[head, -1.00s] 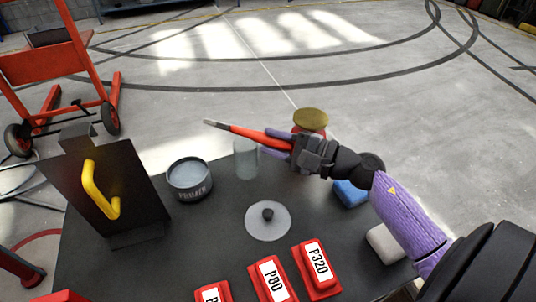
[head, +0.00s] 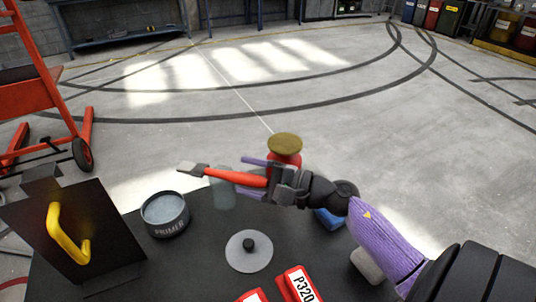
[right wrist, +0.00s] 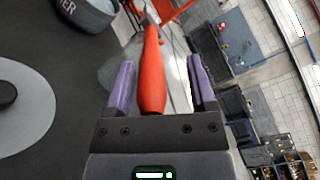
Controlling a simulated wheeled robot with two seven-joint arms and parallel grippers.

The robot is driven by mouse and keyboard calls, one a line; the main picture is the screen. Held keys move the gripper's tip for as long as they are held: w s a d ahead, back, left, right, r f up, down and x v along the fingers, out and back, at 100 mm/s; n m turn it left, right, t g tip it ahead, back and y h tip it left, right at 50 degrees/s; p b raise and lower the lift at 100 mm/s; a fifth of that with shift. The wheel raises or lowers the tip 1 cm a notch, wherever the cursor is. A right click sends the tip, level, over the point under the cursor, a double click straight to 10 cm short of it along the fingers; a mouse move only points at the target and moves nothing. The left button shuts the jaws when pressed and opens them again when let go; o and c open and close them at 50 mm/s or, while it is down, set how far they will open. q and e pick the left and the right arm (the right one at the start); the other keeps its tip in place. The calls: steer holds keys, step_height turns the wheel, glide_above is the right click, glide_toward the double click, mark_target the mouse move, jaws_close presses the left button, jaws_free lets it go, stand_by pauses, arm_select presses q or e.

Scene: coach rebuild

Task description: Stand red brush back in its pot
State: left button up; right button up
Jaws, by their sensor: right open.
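The red brush (head: 236,177) has a red handle and a grey tip pointing left. It lies nearly level across the top of a clear jar (head: 222,197), seemingly the pot; I cannot tell if they touch. My right gripper (head: 252,171) is open around the handle. In the right wrist view the brush (right wrist: 151,72) runs between the purple fingers of the gripper (right wrist: 160,88), with gaps on both sides. What bears the brush is not clear. The clear jar is partly hidden behind the brush. My left gripper is not in view.
A primer tin (head: 166,226) stands left of the jar. A round disc with a knob (head: 249,262) lies in front. A red tin with a gold lid (head: 285,145) is behind my gripper. A blue block (head: 328,219), a pale block (head: 367,264) and red P320 block (head: 298,287) lie at the right.

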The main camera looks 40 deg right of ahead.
steer(key=v, duration=1.2)
steer(key=shift+r, duration=0.1)
